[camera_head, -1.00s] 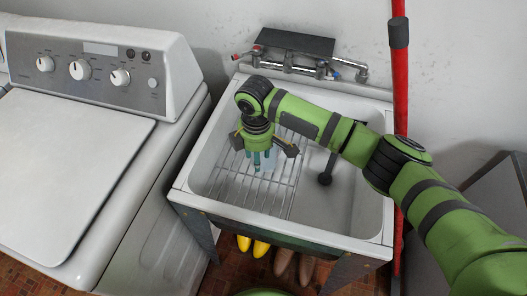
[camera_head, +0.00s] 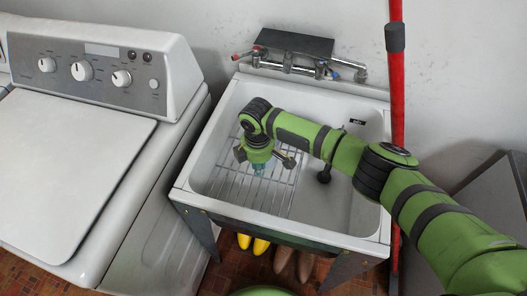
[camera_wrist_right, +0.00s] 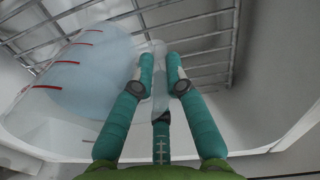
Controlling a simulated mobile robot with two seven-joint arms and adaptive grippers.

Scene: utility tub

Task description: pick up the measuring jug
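The measuring jug (camera_wrist_right: 82,75) is pale and translucent with red marks, and fills the left of the right wrist view. Its upright handle (camera_wrist_right: 159,95) is in the middle of that view. My right gripper (camera_wrist_right: 160,70) has two teal fingers on either side of the handle, very close to it, with a third finger below. They look open around it; contact is not clear. In the head view my right gripper (camera_head: 258,168) is low over the rack, pointing down, and largely hides the jug. My left gripper is not in view.
A wire rack (camera_head: 227,190) lies in the left part of the white tub (camera_head: 345,237). Taps (camera_head: 290,67) are at the back. A washer (camera_head: 70,165) is at the left, a red pole (camera_head: 397,110) at the right.

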